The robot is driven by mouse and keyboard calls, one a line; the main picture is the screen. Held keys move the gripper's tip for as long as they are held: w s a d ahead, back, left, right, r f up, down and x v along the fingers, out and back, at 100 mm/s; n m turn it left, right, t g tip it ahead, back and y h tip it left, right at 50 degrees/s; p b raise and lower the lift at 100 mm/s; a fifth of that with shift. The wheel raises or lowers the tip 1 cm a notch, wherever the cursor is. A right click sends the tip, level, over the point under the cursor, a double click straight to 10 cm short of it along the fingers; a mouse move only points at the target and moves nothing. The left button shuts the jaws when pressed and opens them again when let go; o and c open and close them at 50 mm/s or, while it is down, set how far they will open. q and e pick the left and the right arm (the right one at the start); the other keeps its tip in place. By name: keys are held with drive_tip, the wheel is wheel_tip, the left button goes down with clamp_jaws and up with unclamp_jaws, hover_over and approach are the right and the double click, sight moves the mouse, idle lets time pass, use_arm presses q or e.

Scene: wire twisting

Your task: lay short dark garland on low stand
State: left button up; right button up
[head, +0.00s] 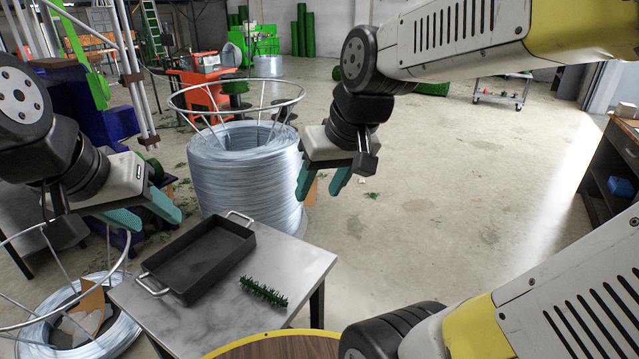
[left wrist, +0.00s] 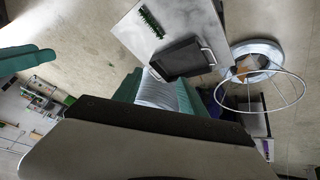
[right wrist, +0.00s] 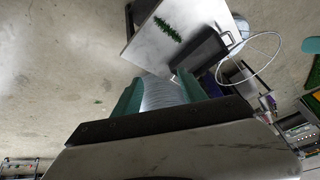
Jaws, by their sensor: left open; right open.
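A short dark green garland (head: 263,291) lies on the grey metal top of a small table (head: 215,325), right of a black tray. It also shows in the left wrist view (left wrist: 151,23) and the right wrist view (right wrist: 167,29). A round wooden top with a yellow rim (head: 275,347) shows at the bottom edge of the head view, partly cut off; I cannot tell whether this or the table is the low stand. My left gripper (head: 150,212) is open and empty, in the air left of the tray. My right gripper (head: 320,184) is open and empty, in the air above and beyond the garland.
The black tray (head: 200,257) with metal handles takes up much of the tabletop. A big wire coil (head: 246,180) stands behind the table. Another coil (head: 75,320) lies low at the left. Open floor (head: 450,220) spreads to the right.

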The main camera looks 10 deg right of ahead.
drive_tip(key=shift+m+t, duration=0.6)
drive_tip(key=shift+t, duration=0.1)
drive_tip(key=shift+s+d+r, duration=0.2)
drive_tip(key=shift+s, duration=0.5)
drive_tip(key=shift+s+d+r, duration=0.2)
drive_tip(key=shift+s+d, duration=0.05)
drive_tip(key=shift+s, duration=0.4)
drive_tip(key=shift+s+d+r, duration=0.2)
drive_tip(key=shift+s, duration=0.5)
